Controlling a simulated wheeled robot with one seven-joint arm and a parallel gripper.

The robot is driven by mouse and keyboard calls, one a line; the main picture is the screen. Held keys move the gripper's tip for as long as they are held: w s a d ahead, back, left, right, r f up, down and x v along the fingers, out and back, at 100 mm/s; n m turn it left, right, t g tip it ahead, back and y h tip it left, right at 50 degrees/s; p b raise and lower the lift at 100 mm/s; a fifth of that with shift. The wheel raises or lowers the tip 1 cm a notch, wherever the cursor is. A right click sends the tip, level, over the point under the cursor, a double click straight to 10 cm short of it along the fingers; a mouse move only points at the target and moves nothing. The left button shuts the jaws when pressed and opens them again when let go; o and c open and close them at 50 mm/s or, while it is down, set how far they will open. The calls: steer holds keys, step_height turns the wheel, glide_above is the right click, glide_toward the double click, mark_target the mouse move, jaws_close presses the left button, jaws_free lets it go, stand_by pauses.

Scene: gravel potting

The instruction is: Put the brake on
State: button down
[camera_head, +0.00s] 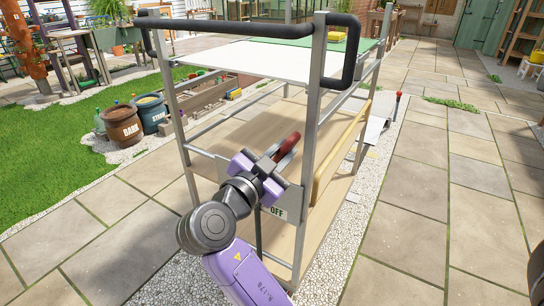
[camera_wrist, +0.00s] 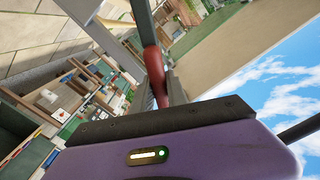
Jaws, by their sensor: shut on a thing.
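The brake lever has a red grip (camera_head: 288,146) and stands out at the near end of a metal-framed cart (camera_head: 312,100). A pale plate marked OFF (camera_head: 277,211) is fixed below it; the rest of its face is partly hidden by my arm. My gripper (camera_head: 270,160) is at the lever, shut on it just below the red grip in the head view. In the wrist view the red grip (camera_wrist: 154,72) and its grey shaft (camera_wrist: 141,20) rise beyond the dark gripper edge (camera_wrist: 165,120). The exact contact is hidden.
Two barrels (camera_head: 121,125) (camera_head: 152,113) stand at the left by the lawn.

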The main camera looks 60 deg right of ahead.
steer(key=shift+s+f+m+b, duration=0.3)
steer(key=shift+s+b, duration=0.1)
steer(key=shift+s, duration=0.15)
steer(key=c, duration=1.3)
jaws_free()
steer(key=shift+s, duration=0.1)
steer(key=shift+a, duration=0.15)
steer(key=a+p, duration=0.1)
steer(key=a, duration=0.6)
steer(key=shift+a, duration=0.2)
